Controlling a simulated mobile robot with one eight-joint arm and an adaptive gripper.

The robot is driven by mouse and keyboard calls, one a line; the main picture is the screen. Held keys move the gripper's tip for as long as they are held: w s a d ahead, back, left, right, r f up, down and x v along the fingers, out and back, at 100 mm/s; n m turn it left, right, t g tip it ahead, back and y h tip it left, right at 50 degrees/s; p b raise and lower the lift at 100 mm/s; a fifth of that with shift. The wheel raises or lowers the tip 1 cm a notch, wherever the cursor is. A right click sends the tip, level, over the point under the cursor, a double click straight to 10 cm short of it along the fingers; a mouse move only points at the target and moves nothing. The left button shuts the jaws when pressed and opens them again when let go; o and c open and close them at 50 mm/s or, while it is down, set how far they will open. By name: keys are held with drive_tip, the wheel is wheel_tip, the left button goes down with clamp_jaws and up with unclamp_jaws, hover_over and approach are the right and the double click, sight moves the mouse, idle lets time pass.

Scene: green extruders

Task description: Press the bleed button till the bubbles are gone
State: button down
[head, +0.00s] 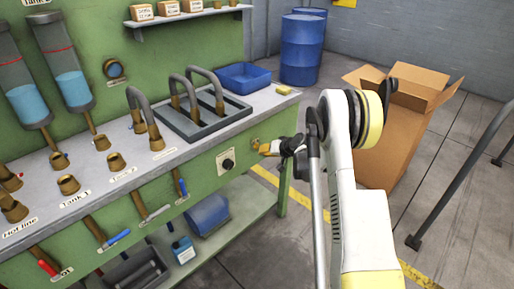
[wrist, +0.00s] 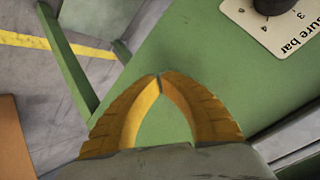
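My gripper (head: 267,149) is at the right end of the green bench front. In the wrist view its yellow fingers (wrist: 160,76) meet at the tips, with an empty gap behind them. They point at the bare green panel (wrist: 215,60). A small brass-coloured round piece (head: 255,143) shows just beside the fingertips in the head view; it may be the bleed button, and I cannot tell whether the fingers touch it. No button shows in the wrist view. Two clear cylinders with blue liquid (head: 29,104) (head: 74,90) hang at the left; no bubbles can be made out.
A black pressure knob (head: 228,163) on a white plate is left of my gripper. Bent grey pipes (head: 205,75) stand on the bench top. A cardboard box (head: 385,140) stands on the floor to the right, behind my arm.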

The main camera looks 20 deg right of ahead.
drive_tip(key=s, duration=0.1)
drive_tip(key=s+d, duration=0.1)
drive_tip(key=s, duration=0.2)
drive_tip(key=shift+s+d, duration=0.3)
idle(0.6)
drive_tip(key=s+a+r+n+g+h, duration=0.1)
drive_tip(key=s+a+r, duration=0.65)
drive_tip(key=r, duration=0.25)
drive_tip(key=s+a+r+n+g, duration=0.1)
drive_tip(key=s+a+r, duration=0.6)
drive_tip(key=a+r, duration=0.3)
drive_tip(key=s+a+r+n+h, duration=0.1)
drive_tip(key=s+a, duration=0.1)
drive_tip(key=s, duration=0.9)
drive_tip(key=s+a+r+n+g, duration=0.1)
drive_tip(key=s+a, duration=0.2)
drive_tip(key=s, duration=0.8)
drive_tip(key=shift+s+h, duration=0.3)
drive_tip(key=shift+h, duration=0.1)
drive_tip(key=shift+w+a, duration=0.1)
drive_tip(key=shift+w, duration=0.05)
